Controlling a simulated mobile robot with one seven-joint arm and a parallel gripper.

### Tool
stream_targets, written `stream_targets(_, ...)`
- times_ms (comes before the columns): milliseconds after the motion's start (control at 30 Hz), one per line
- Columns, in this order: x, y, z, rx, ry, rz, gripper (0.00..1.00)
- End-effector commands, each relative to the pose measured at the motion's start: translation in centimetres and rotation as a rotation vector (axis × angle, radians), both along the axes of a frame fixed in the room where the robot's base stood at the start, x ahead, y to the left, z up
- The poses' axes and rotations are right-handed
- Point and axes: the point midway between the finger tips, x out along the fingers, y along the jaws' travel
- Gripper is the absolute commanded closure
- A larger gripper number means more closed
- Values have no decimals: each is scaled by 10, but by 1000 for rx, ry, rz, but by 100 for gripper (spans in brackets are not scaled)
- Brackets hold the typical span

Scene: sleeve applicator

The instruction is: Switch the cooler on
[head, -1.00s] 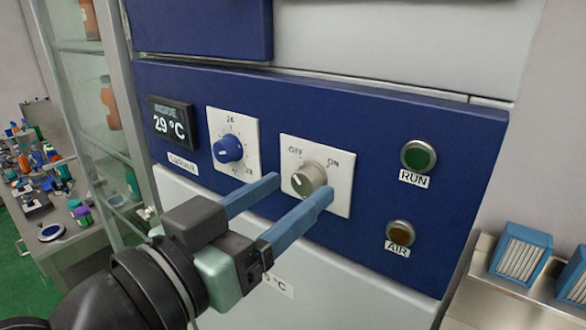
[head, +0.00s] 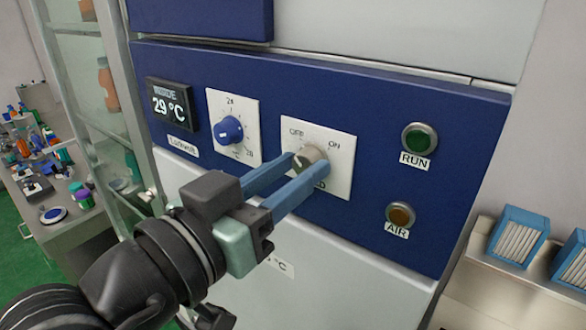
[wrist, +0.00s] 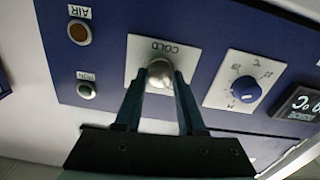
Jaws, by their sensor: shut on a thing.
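The cooler's blue control panel (head: 375,140) faces me. Its OFF/ON knob (head: 311,157) is grey and round, on a white plate (head: 338,178) marked OFF at upper left and ON at upper right. My gripper (head: 306,168) is shut on this knob, with one blue finger on each side. The fingers hide part of the knob, so I cannot tell exactly where it points. In the wrist view the knob (wrist: 160,73) sits between the fingertips, and its plate reads COLD upside down. The RUN lamp (head: 419,139) looks dark green. The display (head: 171,104) reads 29 °C.
A blue temperature dial (head: 229,130) is left of the gripped knob, close to my fingers. The orange AIR lamp (head: 400,215) is at lower right. A glass cabinet (head: 85,90) stands at left. Blue-framed filter-like blocks (head: 518,236) stand on a shelf at right.

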Motion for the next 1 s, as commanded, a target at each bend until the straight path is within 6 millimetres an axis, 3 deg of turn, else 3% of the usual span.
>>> stream_targets(367, 0, 0, -4, 84, -62, 1, 100)
stream_targets(1000, -1, 0, -6, 545, -398, 1, 100)
